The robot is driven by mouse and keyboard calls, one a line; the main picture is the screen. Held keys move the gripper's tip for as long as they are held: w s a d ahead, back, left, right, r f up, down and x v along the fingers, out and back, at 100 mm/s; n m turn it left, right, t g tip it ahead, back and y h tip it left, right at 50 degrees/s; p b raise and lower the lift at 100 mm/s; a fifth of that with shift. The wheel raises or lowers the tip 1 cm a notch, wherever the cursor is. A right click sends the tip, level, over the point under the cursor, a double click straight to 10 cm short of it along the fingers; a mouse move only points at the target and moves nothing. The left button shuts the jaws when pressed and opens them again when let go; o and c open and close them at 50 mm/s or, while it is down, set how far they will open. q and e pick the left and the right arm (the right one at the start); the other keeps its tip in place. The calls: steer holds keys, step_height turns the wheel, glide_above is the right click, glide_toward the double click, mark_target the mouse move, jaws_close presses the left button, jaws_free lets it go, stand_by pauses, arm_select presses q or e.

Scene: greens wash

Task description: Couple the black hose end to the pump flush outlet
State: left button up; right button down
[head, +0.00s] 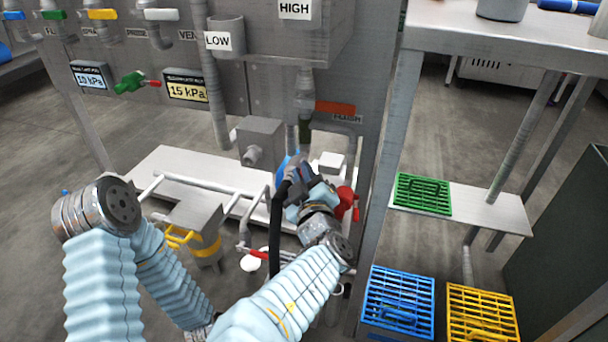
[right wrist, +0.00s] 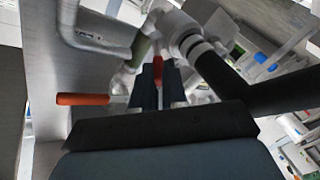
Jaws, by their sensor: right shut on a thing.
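In the right wrist view the hose (right wrist: 268,95) runs in from the right to a pale grey collar (right wrist: 194,42) just beyond my fingers (right wrist: 155,85). The flush valve's orange-red handle (head: 335,107) is above the gripper, and a dark green stub (head: 304,131) hangs below that valve. The handle also shows in the right wrist view (right wrist: 88,99). I cannot tell whether hose and outlet touch. My left gripper is out of view.
A white bench with pipes (head: 178,166) lies behind and left of the gripper. A red fitting (head: 346,204) is close on its right. A steel post (head: 384,190) stands farther right, with blue (head: 398,300) and yellow (head: 480,315) crates beyond.

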steer(key=shift+a+f+t+h+b, duration=0.25)
steer(key=shift+f+h+b, duration=0.2)
steer(key=shift+b, duration=0.25)
steer(key=shift+a+f+m+t+h, duration=0.1)
steer(key=shift+a+m+t+h, duration=0.1)
steer(key=shift+m+t+h, duration=0.6)
steer(key=shift+n, duration=0.3)
steer(key=c, duration=1.2)
jaws_free()
steer(key=shift+o, duration=0.2)
steer(key=shift+a, duration=0.1)
steer(key=shift+g, duration=0.25)
